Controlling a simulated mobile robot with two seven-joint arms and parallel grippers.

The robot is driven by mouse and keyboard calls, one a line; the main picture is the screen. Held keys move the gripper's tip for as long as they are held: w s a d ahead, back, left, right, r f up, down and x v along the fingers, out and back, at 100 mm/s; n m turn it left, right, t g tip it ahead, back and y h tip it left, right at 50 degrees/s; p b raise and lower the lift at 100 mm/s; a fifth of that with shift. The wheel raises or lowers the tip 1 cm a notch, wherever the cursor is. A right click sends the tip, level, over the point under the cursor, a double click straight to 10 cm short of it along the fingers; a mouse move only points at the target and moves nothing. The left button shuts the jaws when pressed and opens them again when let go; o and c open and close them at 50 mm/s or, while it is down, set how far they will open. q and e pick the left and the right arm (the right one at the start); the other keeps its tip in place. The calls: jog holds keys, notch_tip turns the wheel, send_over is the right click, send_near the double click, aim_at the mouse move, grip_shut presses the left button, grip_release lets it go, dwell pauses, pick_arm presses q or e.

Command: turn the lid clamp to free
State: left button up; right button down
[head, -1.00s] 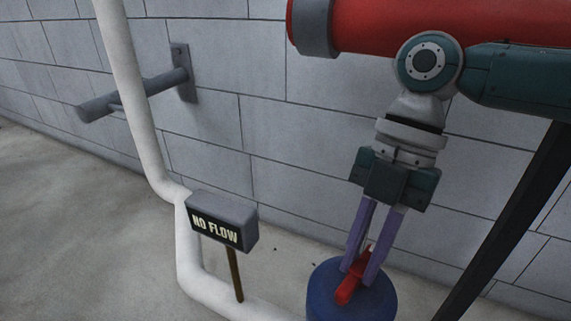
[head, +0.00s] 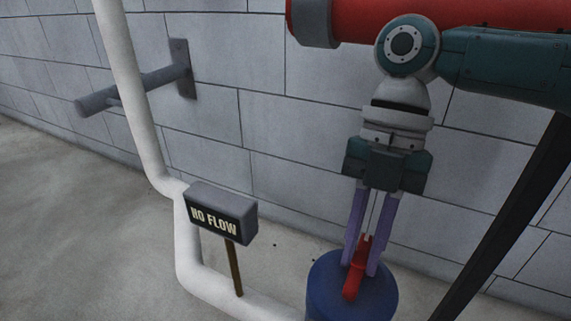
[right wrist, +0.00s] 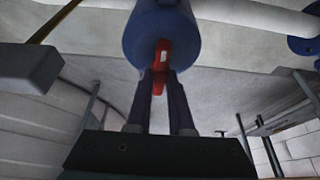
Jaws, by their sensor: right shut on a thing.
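The lid clamp is a red bar (head: 354,279) on top of a blue cylinder (head: 328,286) at the bottom of the head view. My right gripper (head: 364,262) points down from above. Its two purple fingers are shut on the red clamp, one on each side. In the right wrist view the red clamp (right wrist: 161,62) shows between the dark fingertips, against the blue cylinder (right wrist: 150,25). The lower part of the cylinder is cut off in the head view. My left gripper is not in view.
A "NO FLOW" sign box (head: 222,212) on a brown post stands left of the cylinder. A white pipe (head: 187,255) bends down and runs along the floor. A grey bar (head: 130,93) sticks out from the block wall. A large red pipe (head: 430,22) crosses the top right.

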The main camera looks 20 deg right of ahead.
jog(key=c, duration=0.8)
grip_release()
jog(key=p+v, duration=0.2)
jog(key=v, duration=0.5)
jog(key=shift+d+r, duration=0.1)
jog(key=shift+r, duration=0.15)
